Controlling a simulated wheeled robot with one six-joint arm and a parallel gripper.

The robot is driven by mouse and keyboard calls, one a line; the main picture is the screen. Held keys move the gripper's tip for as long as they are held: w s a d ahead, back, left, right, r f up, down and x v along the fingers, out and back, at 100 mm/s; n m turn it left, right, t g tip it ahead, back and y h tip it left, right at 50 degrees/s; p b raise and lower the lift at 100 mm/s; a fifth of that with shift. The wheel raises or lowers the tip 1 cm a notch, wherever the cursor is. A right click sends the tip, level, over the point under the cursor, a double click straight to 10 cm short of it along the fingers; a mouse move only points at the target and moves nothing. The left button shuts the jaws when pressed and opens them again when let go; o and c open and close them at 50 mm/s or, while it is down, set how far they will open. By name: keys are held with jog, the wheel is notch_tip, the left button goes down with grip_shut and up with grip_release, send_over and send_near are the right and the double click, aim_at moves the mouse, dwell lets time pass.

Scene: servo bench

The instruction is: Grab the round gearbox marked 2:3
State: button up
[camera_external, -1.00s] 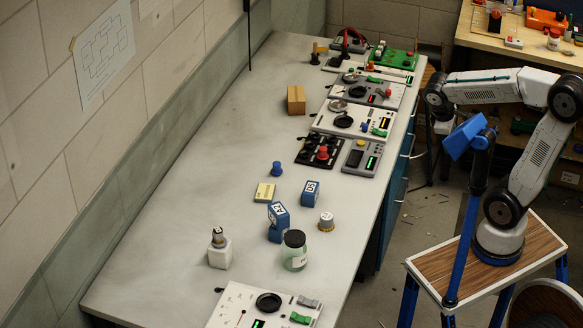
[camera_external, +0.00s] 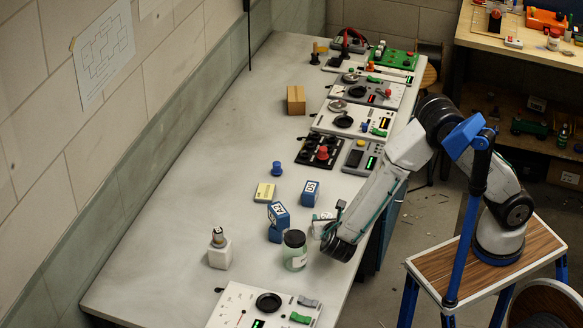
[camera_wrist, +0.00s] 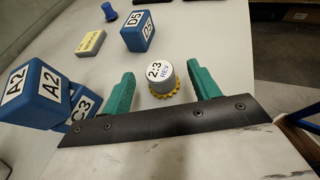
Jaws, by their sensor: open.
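The round gearbox (camera_wrist: 161,77) marked 2:3 stands on the bench in the wrist view, with a grey-white body and a yellow toothed rim at its base. My gripper (camera_wrist: 161,80) is open, its two green fingers on the left and right of the gearbox with a gap on each side. I cannot tell whether the fingertips are level with it or above it. In the external view my gripper (camera_external: 320,224) is low over the bench's right side, behind the jar, and the gearbox is hidden by my arm.
A blue block marked D5 (camera_wrist: 138,31) stands beyond the gearbox, with a yellow box (camera_wrist: 90,43) beside it. Blue blocks A2 (camera_wrist: 35,95) and C3 (camera_wrist: 83,107) are at left. A dark-lidded glass jar (camera_external: 295,254) stands close to my gripper.

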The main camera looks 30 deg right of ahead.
aim_at(327, 217)
jog(key=shift+y, duration=0.3)
jog(key=shift+f+x, duration=0.15)
jog(key=shift+x, duration=1.25)
jog(key=shift+f+x, duration=0.15)
jog(key=shift+x, duration=1.3)
jog(key=shift+s+r, duration=0.1)
jog(key=c, duration=1.1)
